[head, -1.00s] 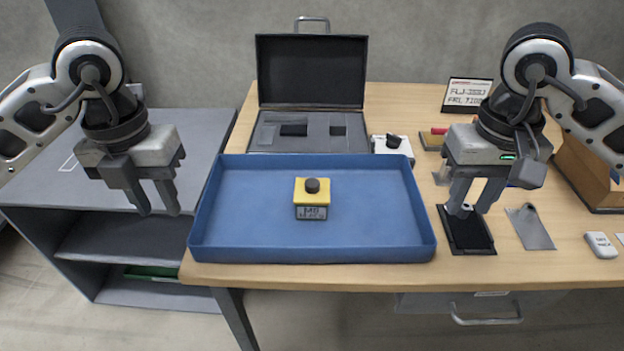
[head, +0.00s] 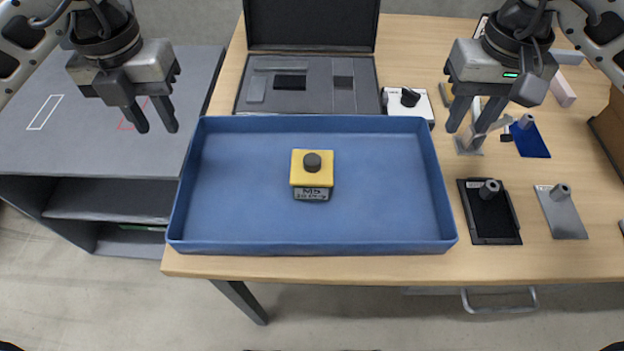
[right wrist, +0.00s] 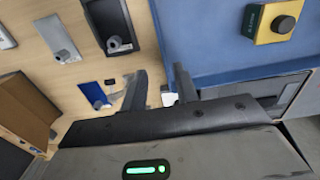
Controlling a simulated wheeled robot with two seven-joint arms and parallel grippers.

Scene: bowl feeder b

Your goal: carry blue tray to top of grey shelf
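The blue tray (head: 240,215) lies flat on the wooden table. A yellow block with a black knob (head: 312,175) stands inside it, near the middle. The tray's edge also shows in the right wrist view (right wrist: 195,40). The grey shelf (head: 85,150) stands left of the table; its flat top carries white and red outlines. My left gripper (head: 152,130) is open and empty, above the shelf top, left of the tray. My right gripper (head: 466,132) is open and empty, above the table just right of the tray; its fingers also show in the right wrist view (right wrist: 160,92).
An open grey case (head: 310,85) and a white button box (head: 408,103) stand behind the tray. To the right lie a black plate (head: 489,212), a grey plate (head: 562,215) and a blue plate (head: 530,140). A brown box (head: 609,130) stands at the far right.

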